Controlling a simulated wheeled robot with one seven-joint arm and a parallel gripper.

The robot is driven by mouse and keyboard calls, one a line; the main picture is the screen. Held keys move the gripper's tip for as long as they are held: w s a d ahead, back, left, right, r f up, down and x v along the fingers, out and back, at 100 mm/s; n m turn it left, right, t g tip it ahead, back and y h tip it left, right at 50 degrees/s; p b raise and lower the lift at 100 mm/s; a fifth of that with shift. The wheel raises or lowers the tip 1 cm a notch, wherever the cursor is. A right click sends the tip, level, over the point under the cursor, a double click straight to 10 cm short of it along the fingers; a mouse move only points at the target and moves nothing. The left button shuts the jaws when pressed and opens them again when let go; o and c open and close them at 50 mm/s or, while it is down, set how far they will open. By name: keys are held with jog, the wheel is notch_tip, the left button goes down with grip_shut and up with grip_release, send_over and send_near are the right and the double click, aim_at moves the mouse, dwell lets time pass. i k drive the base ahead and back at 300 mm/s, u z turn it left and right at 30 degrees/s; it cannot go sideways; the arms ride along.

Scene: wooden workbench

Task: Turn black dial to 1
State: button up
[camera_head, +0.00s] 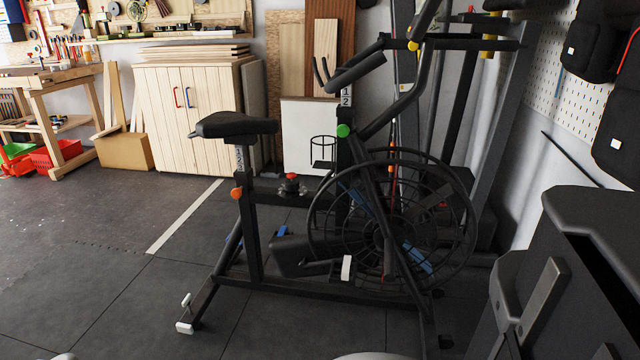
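The exercise bike (375,240) stands in the middle of the floor. A small plate marked 1 and 2 (346,97) is on its upright post below the handlebars. I cannot clearly make out a black dial; any dial near this plate is too small or dark to tell, so its setting is unclear. A green knob (343,130) sits on the post just below the plate. A knob with red and black parts (291,183) stands on the frame between seat and post. An orange knob (237,192) is on the seat post. My gripper is not in view.
A dark grey machine (590,215) fills the right foreground. A wooden cabinet (195,115) and a workbench (50,85) stand behind at left. Black rack uprights stand behind the bike. The dark mat floor (100,280) left of the bike is clear.

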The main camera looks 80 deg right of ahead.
aim_at(290, 186)
jog(key=z, duration=0.9)
jog(key=i, duration=0.9)
jog(key=u, duration=0.1)
